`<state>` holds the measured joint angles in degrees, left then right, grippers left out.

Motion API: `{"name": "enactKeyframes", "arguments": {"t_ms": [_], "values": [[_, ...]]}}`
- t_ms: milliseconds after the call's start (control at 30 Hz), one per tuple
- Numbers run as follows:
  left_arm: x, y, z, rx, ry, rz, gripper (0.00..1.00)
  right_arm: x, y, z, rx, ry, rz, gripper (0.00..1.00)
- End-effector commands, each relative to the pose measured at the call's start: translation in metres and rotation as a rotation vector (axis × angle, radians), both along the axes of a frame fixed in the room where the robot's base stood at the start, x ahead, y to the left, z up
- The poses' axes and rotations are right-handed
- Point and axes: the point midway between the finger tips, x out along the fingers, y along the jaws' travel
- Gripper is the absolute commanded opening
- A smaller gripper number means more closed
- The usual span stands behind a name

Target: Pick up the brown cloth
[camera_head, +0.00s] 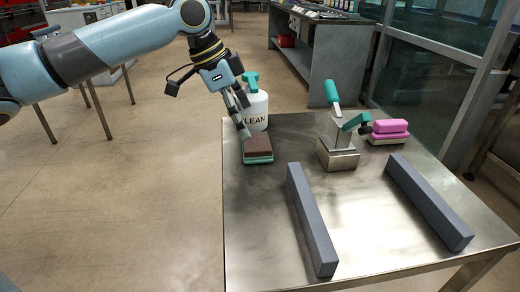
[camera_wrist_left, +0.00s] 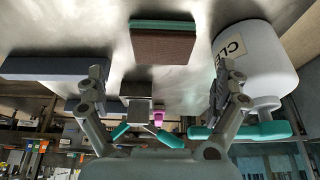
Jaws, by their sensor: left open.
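The brown cloth (camera_head: 257,144) is a flat brown block with a green layer beneath, lying near the far left edge of the metal table. It also shows in the left wrist view (camera_wrist_left: 164,47), at the top centre, ahead of the fingertips. My left gripper (camera_head: 242,117) is above and just behind the cloth in the head view, with its fingers pointing down. In the left wrist view its two fingers (camera_wrist_left: 160,86) are spread wide with nothing between them touching. My right gripper does not show in either view.
A white spray bottle (camera_head: 256,112) stands close behind the cloth and my left gripper. A metal tool with green handles (camera_head: 338,152) and a pink brush (camera_head: 388,128) are to the right. Two grey bars (camera_head: 308,220) (camera_head: 428,202) lie across the table, with bare metal between them.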

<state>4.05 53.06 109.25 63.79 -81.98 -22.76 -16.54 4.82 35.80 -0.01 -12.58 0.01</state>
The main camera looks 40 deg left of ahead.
Motion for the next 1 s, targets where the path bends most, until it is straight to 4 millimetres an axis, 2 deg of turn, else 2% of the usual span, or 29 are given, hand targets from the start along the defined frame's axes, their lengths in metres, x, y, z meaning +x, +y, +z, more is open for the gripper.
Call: {"name": "enactKeyframes", "arguments": {"t_ms": [100, 200, 500, 767, 1000], "values": [[0.004, -0.003, -0.013, -0.002, 0.0, 0.001, 1.0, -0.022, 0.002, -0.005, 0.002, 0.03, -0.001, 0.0], [0.007, -0.005, -0.021, -0.002, 0.0, 0.001, 1.0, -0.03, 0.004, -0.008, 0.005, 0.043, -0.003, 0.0], [0.018, -0.015, -0.061, -0.002, 0.0, 0.003, 1.0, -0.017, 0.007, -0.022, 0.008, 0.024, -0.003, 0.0], [0.02, -0.015, -0.063, 0.002, 0.0, 0.003, 1.0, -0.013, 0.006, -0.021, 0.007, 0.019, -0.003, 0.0], [0.019, -0.015, -0.063, 0.001, -0.001, 0.003, 0.71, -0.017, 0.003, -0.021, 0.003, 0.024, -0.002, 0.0]]}}
